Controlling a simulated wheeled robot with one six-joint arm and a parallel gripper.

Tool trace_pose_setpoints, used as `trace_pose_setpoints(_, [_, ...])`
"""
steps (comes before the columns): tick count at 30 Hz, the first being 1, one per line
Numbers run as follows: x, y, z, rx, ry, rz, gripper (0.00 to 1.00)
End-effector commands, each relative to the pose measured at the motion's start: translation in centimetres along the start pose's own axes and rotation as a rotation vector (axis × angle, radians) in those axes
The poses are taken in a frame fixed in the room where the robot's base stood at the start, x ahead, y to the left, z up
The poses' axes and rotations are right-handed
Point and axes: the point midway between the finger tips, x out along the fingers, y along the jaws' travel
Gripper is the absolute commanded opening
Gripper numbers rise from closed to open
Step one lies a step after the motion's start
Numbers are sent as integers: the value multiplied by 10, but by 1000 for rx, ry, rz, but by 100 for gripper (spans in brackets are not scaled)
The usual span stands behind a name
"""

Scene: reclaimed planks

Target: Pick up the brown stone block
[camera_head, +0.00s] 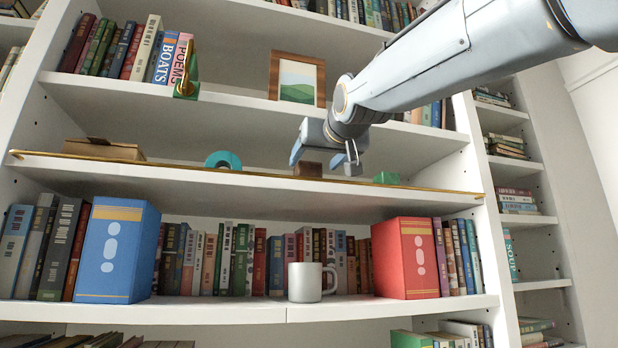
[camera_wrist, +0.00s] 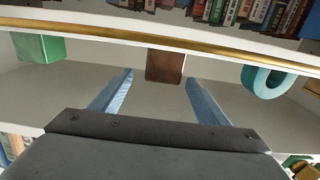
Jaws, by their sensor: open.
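The brown stone block (camera_head: 308,169) sits on the middle shelf, behind the gold rail, between a teal ring and a green block. It also shows in the wrist view (camera_wrist: 165,66), close to the rail and centred between my fingertips, slightly beyond them. My gripper (camera_head: 324,158) is open and empty at the block, with one finger to each side in the picture. In the wrist view my blue fingers (camera_wrist: 158,76) stand apart with a gap on each side of the block. I cannot tell whether either finger touches it.
A teal ring (camera_head: 223,160) and a green block (camera_head: 386,178) stand on the same shelf, one on each side. The gold rail (camera_head: 245,172) runs along the shelf edge. A framed picture (camera_head: 297,79) is on the shelf above; a white mug (camera_head: 306,282) is below.

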Motion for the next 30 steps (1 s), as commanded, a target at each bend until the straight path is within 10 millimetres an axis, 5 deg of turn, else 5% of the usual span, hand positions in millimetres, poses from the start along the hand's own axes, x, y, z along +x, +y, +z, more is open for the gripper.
trace_pose_setpoints(12, [51, -3, 7, 0, -2, -2, 69])
trace_pose_setpoints(22, [57, -1, 8, 0, 0, 1, 69])
trace_pose_setpoints(30, [57, -1, 8, 0, -1, 0, 25])
